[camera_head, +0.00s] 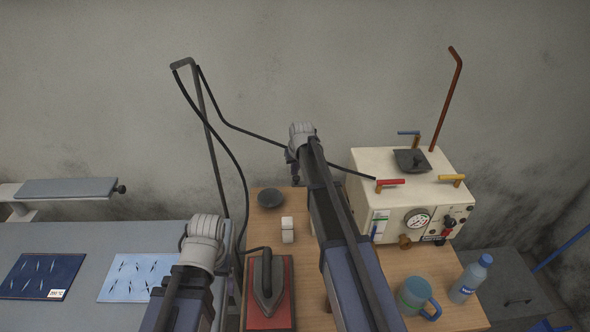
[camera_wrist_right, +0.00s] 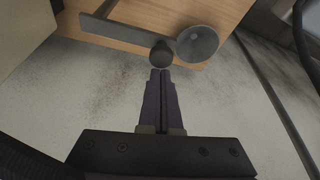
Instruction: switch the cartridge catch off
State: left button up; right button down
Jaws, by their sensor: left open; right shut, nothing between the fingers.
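No part is marked as the cartridge catch, and I cannot tell for sure which part it is. In the right wrist view a flat grey bar with a dark round knob (camera_wrist_right: 162,54) lies at the wooden table's edge. My right gripper (camera_wrist_right: 160,72) is shut and empty, its tips pointing at that knob with little or no visible gap. In the head view my right arm hides this spot. The white machine (camera_head: 368,170) has a red lever (camera_head: 390,182), a yellow lever (camera_head: 452,179) and a blue lever (camera_head: 408,133). My left gripper (camera_head: 184,240) is open over the grey board, its fingers mostly hidden.
A round grey dish (camera_wrist_right: 197,43) sits beside the knob. An iron (camera_head: 266,285) on a red pad, a white item (camera_head: 287,230), a mug (camera_head: 414,296) and a bottle (camera_head: 469,280) stand on the wooden table. A cable from a pole (camera_head: 205,125) passes near my right wrist.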

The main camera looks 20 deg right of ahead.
jog(key=shift+s+a+n, duration=0.1)
jog(key=shift+s+n, duration=0.15)
jog(key=shift+n, duration=0.05)
jog(key=shift+s+a+n+y, duration=0.15)
jog(key=shift+s+n+y, duration=0.25)
jog(key=shift+s+n, duration=0.4)
jog(key=shift+s+d+n+g+y, duration=0.5)
jog(key=shift+s+d+n, duration=0.35)
jog(key=shift+s+n, duration=1.05)
jog(key=shift+s+d+n+g+y, duration=0.5)
jog(key=shift+s+d+n, duration=0.65)
jog(key=shift+n, duration=1.15)
jog(key=shift+s+d+n+g+y, duration=0.4)
jog(key=shift+s+d+n+y, duration=0.2)
jog(key=shift+s+n, duration=1.4)
jog(key=shift+d, duration=0.1)
